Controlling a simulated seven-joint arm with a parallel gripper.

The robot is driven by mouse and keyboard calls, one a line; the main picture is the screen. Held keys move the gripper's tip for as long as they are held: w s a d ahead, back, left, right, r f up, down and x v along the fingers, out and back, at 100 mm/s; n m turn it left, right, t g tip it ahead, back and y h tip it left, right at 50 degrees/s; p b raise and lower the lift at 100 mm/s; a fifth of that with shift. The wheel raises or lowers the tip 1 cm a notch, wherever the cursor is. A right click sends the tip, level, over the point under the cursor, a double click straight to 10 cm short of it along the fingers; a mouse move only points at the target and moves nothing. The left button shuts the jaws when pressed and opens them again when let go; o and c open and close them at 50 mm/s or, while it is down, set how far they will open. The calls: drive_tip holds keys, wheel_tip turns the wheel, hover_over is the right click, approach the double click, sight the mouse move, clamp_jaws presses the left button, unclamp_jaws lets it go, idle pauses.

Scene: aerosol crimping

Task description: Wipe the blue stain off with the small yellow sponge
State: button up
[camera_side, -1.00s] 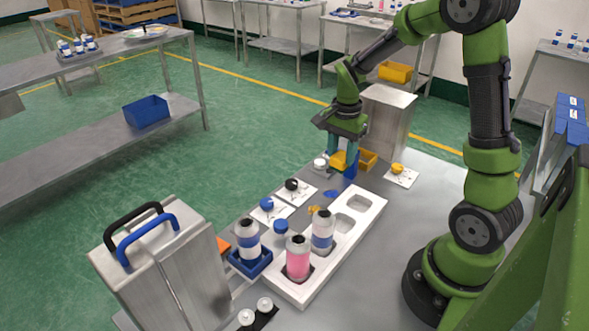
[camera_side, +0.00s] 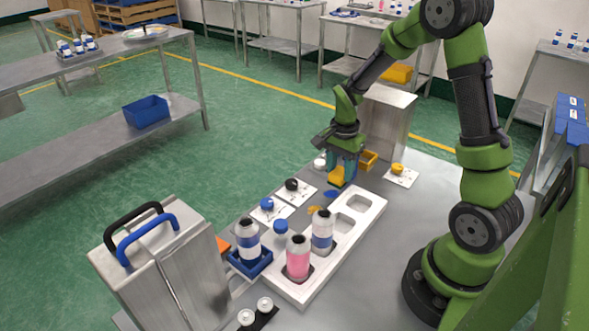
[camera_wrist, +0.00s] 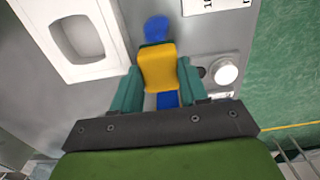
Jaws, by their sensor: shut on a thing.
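My gripper (camera_side: 343,165) is shut on the small yellow sponge (camera_side: 337,177), low over the table. The sponge also shows between the teal fingers in the wrist view (camera_wrist: 157,68). The blue stain (camera_side: 330,195) lies on the grey table just in front of the sponge. In the wrist view the stain (camera_wrist: 157,28) shows just beyond the sponge's far end. I cannot tell whether the sponge touches the table. A blue patch (camera_wrist: 168,100) shows behind the sponge between the fingers; what it belongs to is unclear.
A white tray (camera_side: 372,212) with empty pockets and bottles stands close on the right. An orange-yellow patch (camera_side: 314,209) lies nearer the bottles. White cards with a black knob (camera_side: 292,184) and a yellow knob (camera_side: 398,168) flank the area.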

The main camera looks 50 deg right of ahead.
sight(336, 176)
drive_tip(key=shift+f, duration=1.05)
drive_tip(key=shift+a, duration=0.1)
drive_tip(key=shift+a+r, duration=0.15)
drive_tip(key=shift+a, duration=2.85)
drive_tip(key=shift+s+d+f, duration=0.1)
drive_tip(key=shift+d+f, duration=0.05)
drive_tip(key=shift+d, duration=0.9)
drive_tip(key=shift+d+f, duration=0.1)
drive_tip(key=shift+d, duration=2.1)
drive_tip(key=shift+r, duration=0.2)
drive_tip(key=shift+a, duration=0.15)
